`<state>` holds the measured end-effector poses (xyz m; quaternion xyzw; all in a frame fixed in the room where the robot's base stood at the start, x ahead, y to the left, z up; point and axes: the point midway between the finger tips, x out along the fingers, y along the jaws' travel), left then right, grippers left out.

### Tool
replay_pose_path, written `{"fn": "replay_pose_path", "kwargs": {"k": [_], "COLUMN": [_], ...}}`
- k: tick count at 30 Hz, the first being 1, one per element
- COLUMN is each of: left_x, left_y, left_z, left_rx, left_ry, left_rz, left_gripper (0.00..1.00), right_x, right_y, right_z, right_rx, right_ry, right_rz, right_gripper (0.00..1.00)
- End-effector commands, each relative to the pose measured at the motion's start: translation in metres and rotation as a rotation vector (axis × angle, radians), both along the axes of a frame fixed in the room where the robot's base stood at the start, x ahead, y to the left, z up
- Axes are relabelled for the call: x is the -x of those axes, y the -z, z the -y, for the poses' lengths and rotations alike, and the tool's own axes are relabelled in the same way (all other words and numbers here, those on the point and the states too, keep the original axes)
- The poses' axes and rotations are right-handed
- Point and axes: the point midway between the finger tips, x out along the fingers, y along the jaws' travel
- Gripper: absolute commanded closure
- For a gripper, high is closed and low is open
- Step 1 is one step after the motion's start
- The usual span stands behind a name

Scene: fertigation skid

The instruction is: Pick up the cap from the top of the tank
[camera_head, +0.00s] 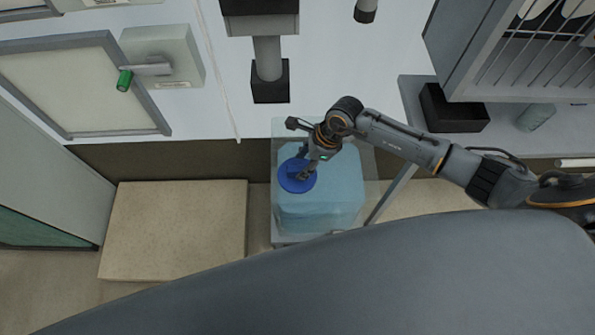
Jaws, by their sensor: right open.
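The light blue translucent tank (335,195) stands in the middle of the view, below the white panel. The round blue cap (290,183) sits on the left part of the tank's top. My right gripper (304,172) reaches in from the right and is over the cap, its fingers covering part of the cap's upper right side. The gripper is open. I cannot tell whether its fingers touch the cap. My left gripper is not in view.
A beige block (175,232) lies on the floor left of the tank. A black open box (452,110) and a small clear container (535,117) stand on a grey shelf at the right. A green-tipped handle (125,80) is at the upper left.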

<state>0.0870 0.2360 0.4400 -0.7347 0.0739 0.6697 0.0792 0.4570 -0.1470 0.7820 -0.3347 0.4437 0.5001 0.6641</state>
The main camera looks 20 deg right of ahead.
Motion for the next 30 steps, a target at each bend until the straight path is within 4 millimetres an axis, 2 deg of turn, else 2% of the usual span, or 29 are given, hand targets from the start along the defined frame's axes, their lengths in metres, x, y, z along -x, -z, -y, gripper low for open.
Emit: {"fn": "replay_pose_path", "kwargs": {"k": [4,9,18,25,30], "left_x": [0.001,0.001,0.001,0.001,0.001], "left_y": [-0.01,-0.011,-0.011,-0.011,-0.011], "left_z": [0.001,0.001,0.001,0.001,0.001], "left_rx": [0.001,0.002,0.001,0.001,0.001], "left_ry": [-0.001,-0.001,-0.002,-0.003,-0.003], "left_rz": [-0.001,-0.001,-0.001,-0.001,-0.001], "left_gripper": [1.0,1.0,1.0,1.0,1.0], "right_x": [-0.003,-0.006,-0.006,-0.006,-0.006], "right_y": [0.016,0.034,0.038,0.038,0.038], "right_z": [-0.007,-0.014,-0.015,-0.014,-0.015], "right_rx": [-0.001,-0.002,-0.001,0.0,-0.001], "right_ry": [0.002,0.001,0.0,0.0,0.001], "right_rz": [-0.004,-0.002,0.0,0.0,0.0], "right_gripper": [0.51,0.51,0.51,0.98,1.0]}}
